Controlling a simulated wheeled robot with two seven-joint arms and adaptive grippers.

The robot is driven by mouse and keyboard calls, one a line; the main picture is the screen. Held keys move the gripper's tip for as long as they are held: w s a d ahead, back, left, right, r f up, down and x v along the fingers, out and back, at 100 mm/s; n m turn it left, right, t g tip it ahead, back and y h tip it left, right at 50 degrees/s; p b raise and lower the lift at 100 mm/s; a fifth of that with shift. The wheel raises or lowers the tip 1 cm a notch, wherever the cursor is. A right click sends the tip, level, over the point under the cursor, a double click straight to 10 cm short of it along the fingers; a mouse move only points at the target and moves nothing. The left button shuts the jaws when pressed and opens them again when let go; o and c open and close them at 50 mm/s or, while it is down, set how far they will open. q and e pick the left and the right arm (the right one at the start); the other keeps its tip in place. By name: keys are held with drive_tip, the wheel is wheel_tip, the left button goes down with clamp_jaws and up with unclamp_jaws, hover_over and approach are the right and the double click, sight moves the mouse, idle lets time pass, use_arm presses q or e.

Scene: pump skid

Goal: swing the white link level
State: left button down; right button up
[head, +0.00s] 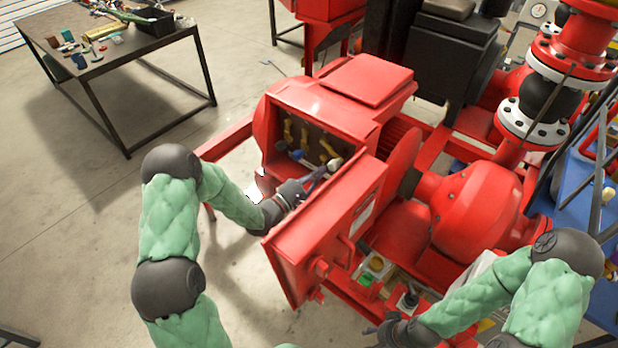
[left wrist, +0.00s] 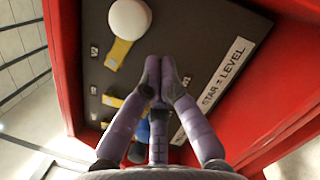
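The white link shows in the left wrist view as a brass strip (left wrist: 118,53) with a round white knob (left wrist: 130,18), set at a slant on a dark panel. In the head view its pale knob (head: 335,163) is just beyond my left gripper (head: 318,174). In the left wrist view my left gripper (left wrist: 160,72) has its fingertips together, below and right of the white knob and apart from it, with nothing seen between them. A blue knob (left wrist: 143,132) is partly hidden behind its fingers. My right gripper (head: 380,328) is low in the head view; its fingers are unclear.
The links sit inside an open red box (head: 265,125). Its open red door (head: 325,235) stands close to my left forearm. A label reading "STAR = LEVEL" (left wrist: 212,85) is on the panel. A workbench (head: 105,62) stands back left, with free floor between.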

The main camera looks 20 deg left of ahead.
use_arm(q)
drive_tip(key=shift+s+d+r, duration=0.15)
drive_tip(key=shift+d+r, duration=0.2)
drive_tip(key=shift+r, duration=0.05)
drive_tip(key=shift+s+d+r+n+p, duration=0.3)
drive_tip(key=shift+d+r+n+p, duration=0.5)
drive_tip(key=shift+r, duration=0.05)
